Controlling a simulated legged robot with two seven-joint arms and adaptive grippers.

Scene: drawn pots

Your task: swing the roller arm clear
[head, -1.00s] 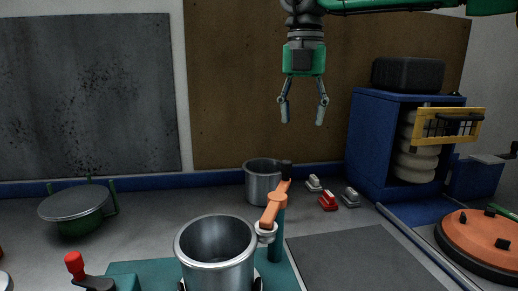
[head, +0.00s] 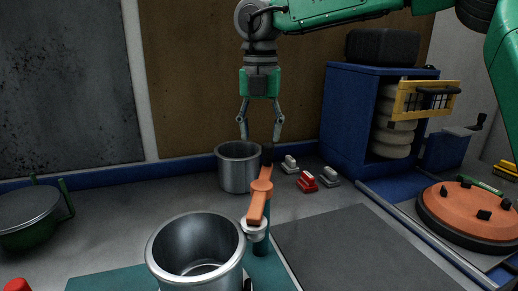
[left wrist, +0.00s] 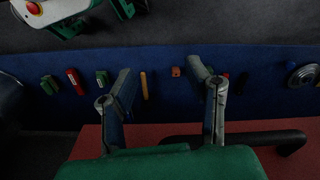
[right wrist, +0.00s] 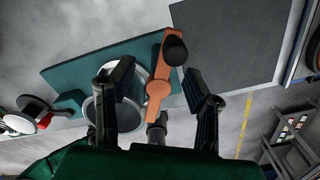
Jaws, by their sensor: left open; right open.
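The orange roller arm (head: 260,197) stands on a teal post at the right rim of a grey metal pot (head: 195,250), with a dark knob at its far end. A pale roller sits under its near end, by the rim. My right gripper (head: 260,138) is open and empty, pointing down, above and behind the roller arm. In the right wrist view the roller arm (right wrist: 160,82) lies between the open fingers, below them, with the pot partly hidden by the left finger. My left gripper (left wrist: 163,100) is open and empty over a blue strip, away from the pot.
A second grey pot (head: 238,167) stands behind the roller arm. Small red and grey clamps (head: 307,181) lie to its right. A blue cabinet (head: 350,120) and an orange turntable (head: 468,210) stand at right. A dark mat (head: 350,250) leaves free room right of the post.

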